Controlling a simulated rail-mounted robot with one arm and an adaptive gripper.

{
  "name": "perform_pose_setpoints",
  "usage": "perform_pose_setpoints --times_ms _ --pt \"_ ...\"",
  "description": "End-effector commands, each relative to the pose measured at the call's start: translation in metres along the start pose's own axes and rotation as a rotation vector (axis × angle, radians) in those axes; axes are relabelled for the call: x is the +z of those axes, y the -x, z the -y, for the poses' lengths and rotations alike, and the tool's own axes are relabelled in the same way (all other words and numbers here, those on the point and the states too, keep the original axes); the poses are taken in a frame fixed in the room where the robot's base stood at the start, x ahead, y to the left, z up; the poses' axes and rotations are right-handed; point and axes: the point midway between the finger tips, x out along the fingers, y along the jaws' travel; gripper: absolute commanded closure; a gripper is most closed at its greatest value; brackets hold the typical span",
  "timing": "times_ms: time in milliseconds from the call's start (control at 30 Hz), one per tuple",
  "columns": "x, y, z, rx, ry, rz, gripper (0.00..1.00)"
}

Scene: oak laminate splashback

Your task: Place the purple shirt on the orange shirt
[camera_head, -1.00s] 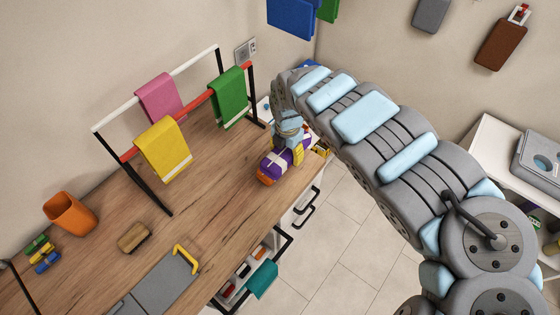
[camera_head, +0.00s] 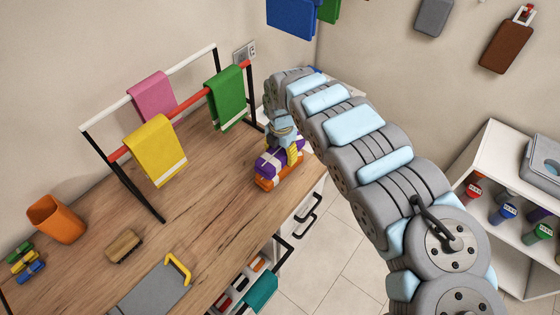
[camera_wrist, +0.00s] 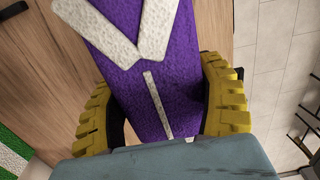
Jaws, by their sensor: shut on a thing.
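The purple shirt (camera_head: 268,161), folded with white trim, is at the right part of the wooden counter. My gripper (camera_head: 290,150) is shut on it from above. In the wrist view the purple shirt (camera_wrist: 130,50) passes between my two yellow fingers (camera_wrist: 165,95), its white collar towards the top. The orange shirt (camera_head: 265,184) lies on the counter directly under the purple one, showing along its near end and right side. I cannot tell whether the purple shirt rests on it or is slightly above. The orange shirt does not show in the wrist view.
A drying rack (camera_head: 140,190) with pink (camera_head: 152,97), yellow (camera_head: 157,150) and green (camera_head: 225,98) cloths stands at the left. An orange cup (camera_head: 56,220), a brush (camera_head: 124,246) and a grey board (camera_head: 150,292) are nearer. The counter's front edge is close to the shirts.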

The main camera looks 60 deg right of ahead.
Motion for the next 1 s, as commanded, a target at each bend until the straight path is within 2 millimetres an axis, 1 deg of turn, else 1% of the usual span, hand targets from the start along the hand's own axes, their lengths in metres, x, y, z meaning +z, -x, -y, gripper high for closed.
perform_pose_setpoints --times_ms 133,467,733,1000 --pt "0.002 -0.008 -0.006 0.000 0.001 -0.002 0.69" --pt "0.006 -0.015 -0.010 0.000 -0.002 0.001 0.69" --pt "0.005 -0.043 -0.008 -0.003 -0.003 -0.002 0.69" --pt "0.007 -0.045 -0.008 -0.003 -0.003 0.002 0.69"
